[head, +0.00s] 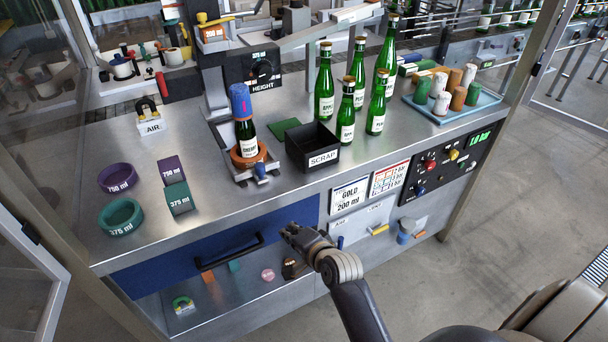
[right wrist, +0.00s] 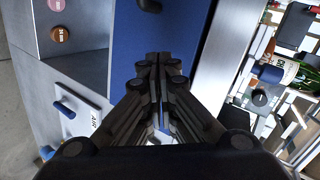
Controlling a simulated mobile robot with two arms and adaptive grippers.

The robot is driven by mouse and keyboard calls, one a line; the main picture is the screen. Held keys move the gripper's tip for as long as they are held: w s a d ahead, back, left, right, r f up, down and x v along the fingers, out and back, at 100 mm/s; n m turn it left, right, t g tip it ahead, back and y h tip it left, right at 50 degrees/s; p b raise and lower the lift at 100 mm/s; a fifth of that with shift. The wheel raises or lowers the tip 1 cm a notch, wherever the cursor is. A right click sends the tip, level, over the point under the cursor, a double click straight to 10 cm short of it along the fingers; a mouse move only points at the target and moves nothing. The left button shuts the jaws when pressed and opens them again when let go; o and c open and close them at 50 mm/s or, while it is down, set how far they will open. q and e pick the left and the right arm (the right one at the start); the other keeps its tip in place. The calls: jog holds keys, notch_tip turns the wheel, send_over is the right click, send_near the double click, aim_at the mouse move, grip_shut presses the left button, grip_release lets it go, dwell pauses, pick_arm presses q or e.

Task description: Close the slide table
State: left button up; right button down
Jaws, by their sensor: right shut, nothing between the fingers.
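The slide table (head: 227,140) is a metal carriage on the bench top below the height unit. It sticks out toward the front edge, with a small blue-topped knob (head: 260,170) at its front. An upright green bottle (head: 246,138) stands in an orange ring (head: 247,158) on it, with a blue capsule (head: 240,101) over its neck. My right gripper (head: 288,230) is in front of the bench, below the top edge and apart from the slide. It is shut and empty. In the right wrist view its fingers (right wrist: 158,62) meet before a blue panel. My left gripper is out of view.
A black scrap bin (head: 312,150) and several green bottles stand right of the slide. A blue drawer front (head: 165,268) with a black handle (head: 229,252) is beside my right gripper. Coloured rings (head: 120,217) lie at left.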

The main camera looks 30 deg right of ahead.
aim_at(274, 166)
jog(key=d+r+m+t, duration=0.2)
jog(key=d+r+m, duration=0.1)
jog(key=r, duration=1)
pick_arm(q)
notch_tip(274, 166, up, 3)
jog(key=p, duration=0.2)
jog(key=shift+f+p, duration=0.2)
jog(key=shift+p, duration=0.15)
pick_arm(e)
jog(key=shift+h, duration=0.3)
jog(key=x, duration=0.9)
jog(key=r+x, duration=0.1)
jog(key=x, duration=0.4)
jog(key=shift+w+d+r, duration=0.1)
jog(key=shift+w+r, duration=0.05)
jog(key=shift+w, duration=0.05)
jog(key=shift+w, duration=0.15)
